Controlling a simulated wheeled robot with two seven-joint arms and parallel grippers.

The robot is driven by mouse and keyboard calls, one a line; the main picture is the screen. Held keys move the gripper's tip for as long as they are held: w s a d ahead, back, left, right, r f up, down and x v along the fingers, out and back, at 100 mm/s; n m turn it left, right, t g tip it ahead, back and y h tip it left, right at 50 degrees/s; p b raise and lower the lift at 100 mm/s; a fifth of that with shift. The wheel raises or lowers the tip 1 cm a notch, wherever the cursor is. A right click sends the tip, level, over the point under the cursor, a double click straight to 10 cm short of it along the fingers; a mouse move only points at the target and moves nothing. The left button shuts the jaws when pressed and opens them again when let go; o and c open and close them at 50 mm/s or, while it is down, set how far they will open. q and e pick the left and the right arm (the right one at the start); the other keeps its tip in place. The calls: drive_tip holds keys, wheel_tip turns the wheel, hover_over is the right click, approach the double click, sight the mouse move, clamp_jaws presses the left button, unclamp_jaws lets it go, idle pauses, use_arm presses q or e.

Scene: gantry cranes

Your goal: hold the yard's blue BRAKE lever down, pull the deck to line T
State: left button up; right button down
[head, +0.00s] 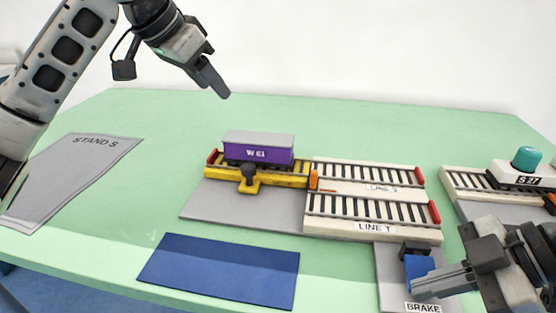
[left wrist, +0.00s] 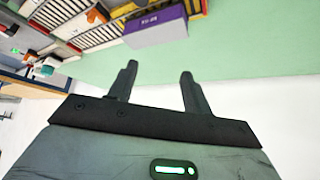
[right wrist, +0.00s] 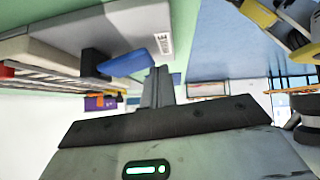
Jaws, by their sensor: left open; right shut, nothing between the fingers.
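The yellow deck (head: 290,181) lies at the left end of the Line S track (head: 370,173), carrying a purple wagon (head: 262,154). A black knob (head: 248,171) stands on its front arm. The Line T track (head: 370,210) lies nearer me. The blue BRAKE lever (head: 419,270) is at the front right; it also shows in the right wrist view (right wrist: 125,63). My right gripper (head: 416,288) is shut and empty, its fingertips at the lever's near end; I cannot tell if they touch. My left gripper (head: 221,92) is open and empty, raised high behind the wagon; its fingers show in the left wrist view (left wrist: 158,72).
A grey bay (head: 235,203) is bare in front of the deck. A blue mat (head: 220,270) lies at the table's front. The grey STAND S patch (head: 75,170) is empty at left. A vehicle marked S27 (head: 520,178) with a teal top stands on another track at right.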

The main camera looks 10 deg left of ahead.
sight(248, 166)
use_arm(q)
drive_tip(key=s+d+f+m+g, duration=0.1)
drive_tip(key=s+d+f+g, duration=0.1)
drive_tip(key=s+f, duration=0.1)
drive_tip(key=shift+d+f+m+g+y, duration=0.2)
drive_tip(key=shift+f+m+g+y, duration=0.15)
drive_tip(key=shift+f, duration=0.55)
drive_tip(key=x, duration=1.2)
drive_tip(key=shift+s, duration=0.1)
drive_tip(key=shift+c, duration=0.3)
